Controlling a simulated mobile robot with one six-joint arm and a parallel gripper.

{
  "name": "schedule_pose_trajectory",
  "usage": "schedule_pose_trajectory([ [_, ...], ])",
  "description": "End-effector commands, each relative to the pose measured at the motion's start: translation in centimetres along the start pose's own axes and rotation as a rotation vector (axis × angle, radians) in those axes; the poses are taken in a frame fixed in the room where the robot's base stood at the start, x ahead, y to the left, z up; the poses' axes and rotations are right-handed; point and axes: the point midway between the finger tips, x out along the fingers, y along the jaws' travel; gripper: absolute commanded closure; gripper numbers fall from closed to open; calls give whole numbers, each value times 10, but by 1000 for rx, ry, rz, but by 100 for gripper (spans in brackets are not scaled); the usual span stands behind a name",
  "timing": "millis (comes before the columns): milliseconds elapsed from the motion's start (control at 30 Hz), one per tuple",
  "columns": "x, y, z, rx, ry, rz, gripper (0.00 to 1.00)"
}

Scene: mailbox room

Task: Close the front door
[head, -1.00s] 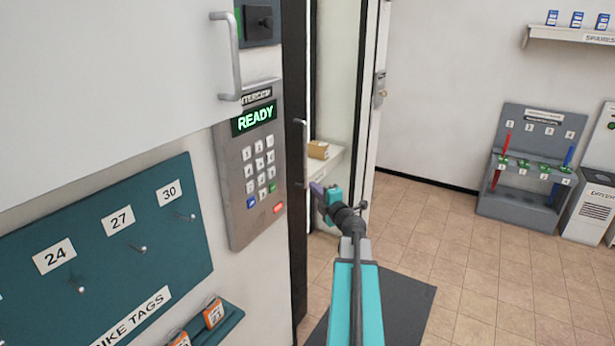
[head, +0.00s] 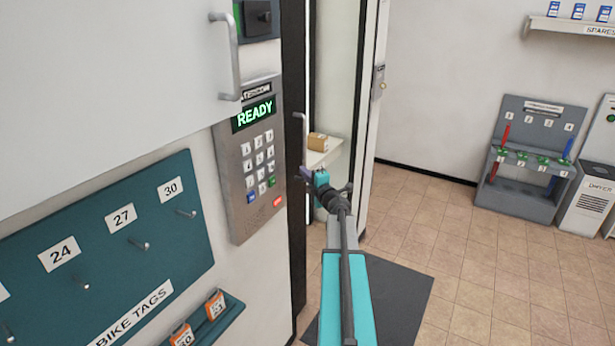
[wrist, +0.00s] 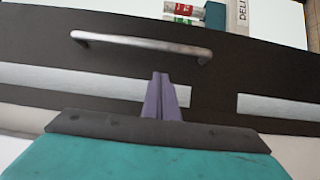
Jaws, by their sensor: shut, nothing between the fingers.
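The front door (head: 297,255) shows in the head view as a narrow dark strip, seen nearly edge-on, beside the intercom wall. Its vertical metal handle (head: 304,140) sticks out toward the right. In the wrist view the door's dark frame (wrist: 225,75) runs across the picture, with pale panels and the handle (wrist: 140,43) ahead of the fingers. My gripper (head: 307,174) is shut and empty, its purple fingers at the lower part of the handle in the head view. In the wrist view the fingertips (wrist: 160,76) lie over the dark frame, below the handle. Contact cannot be told.
The intercom panel (head: 258,165) and bike tag board (head: 115,240) are on the left wall. Beyond the doorway a small box (head: 317,141) sits on a white ledge. A dark mat (head: 395,310) lies on the tiled floor. The floor to the right is open up to a grey rack (head: 520,190).

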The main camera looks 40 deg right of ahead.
Motion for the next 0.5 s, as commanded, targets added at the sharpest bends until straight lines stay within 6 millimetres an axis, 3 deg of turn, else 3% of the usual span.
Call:
schedule_pose_trajectory([
  [267, 28, 1, 1, -1, 1, 0, 100],
  [500, 41, 1, 16, 1, -1, -1, 100],
])
